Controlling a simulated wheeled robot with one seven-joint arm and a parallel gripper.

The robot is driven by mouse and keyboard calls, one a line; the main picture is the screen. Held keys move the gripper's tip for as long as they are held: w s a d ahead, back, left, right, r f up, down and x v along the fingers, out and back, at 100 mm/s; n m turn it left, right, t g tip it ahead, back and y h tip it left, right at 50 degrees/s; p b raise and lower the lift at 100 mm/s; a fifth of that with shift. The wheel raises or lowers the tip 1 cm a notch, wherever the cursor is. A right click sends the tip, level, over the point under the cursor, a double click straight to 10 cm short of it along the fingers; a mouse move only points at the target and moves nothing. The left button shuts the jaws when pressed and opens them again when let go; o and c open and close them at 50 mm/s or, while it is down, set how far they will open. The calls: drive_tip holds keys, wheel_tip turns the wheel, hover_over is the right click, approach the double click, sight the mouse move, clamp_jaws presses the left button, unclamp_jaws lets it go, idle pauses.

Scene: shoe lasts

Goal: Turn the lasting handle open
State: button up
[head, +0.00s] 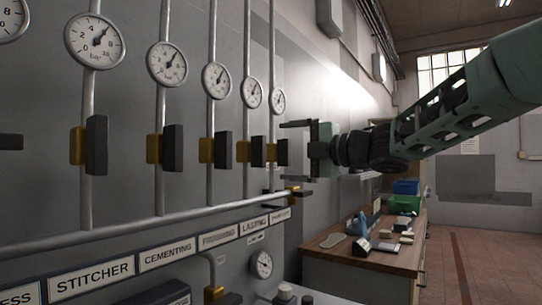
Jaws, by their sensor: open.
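The LASTING label (254,227) is second from the right end of the label strip. The valve above it has a brass body (243,152) and a dark upright handle (257,152), which I take as the lasting handle by its place in the row. My gripper (285,151) is open and empty, its two fingers pointing left, one above the other. It is just to the right of the lasting handle. The last valve's dark handle (282,153) shows between the finger tips in the picture. I cannot tell the depth or any contact.
Similar upright handles, such as the cementing one (173,149), line the wall pipes, with round gauges (279,101) above. A sloping header pipe (130,238) runs below. A wooden bench (365,255) with small items stands at the right. Floor (480,265) beyond it is clear.

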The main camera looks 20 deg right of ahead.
drive_tip(key=v, duration=0.9)
drive_tip(key=shift+b, duration=0.4)
drive_tip(key=w+a+f+m+h+p, duration=0.2)
drive_tip(key=w+a+f+m+h, duration=0.1)
drive_tip(key=a+f+m, duration=0.3)
drive_tip(key=s+a+f+m+g+h+p, duration=0.1)
drive_tip(key=s+a+f+m+g+h, duration=0.2)
drive_tip(key=f, duration=0.4)
drive_tip(key=s+a+f+m+g+h+p, duration=0.1)
drive_tip(key=s+a+f+m, duration=0.1)
drive_tip(key=a+f+m, duration=0.3)
drive_tip(key=s+a+f+m+g+h, duration=0.1)
drive_tip(key=s+f+g, duration=0.2)
drive_tip(key=s+f, duration=0.2)
drive_tip(key=s+a+f+m+g+h+p, duration=0.1)
drive_tip(key=s+f+g, duration=0.3)
drive_tip(key=s, duration=0.7)
drive_tip(key=s+a+f+m+g+h, duration=0.1)
drive_tip(key=s+f+g, duration=0.2)
drive_tip(key=s+f, duration=0.3)
drive_tip(key=s, duration=0.3)
drive_tip(key=shift+m+g, duration=0.3)
drive_tip(key=shift+m, duration=0.1)
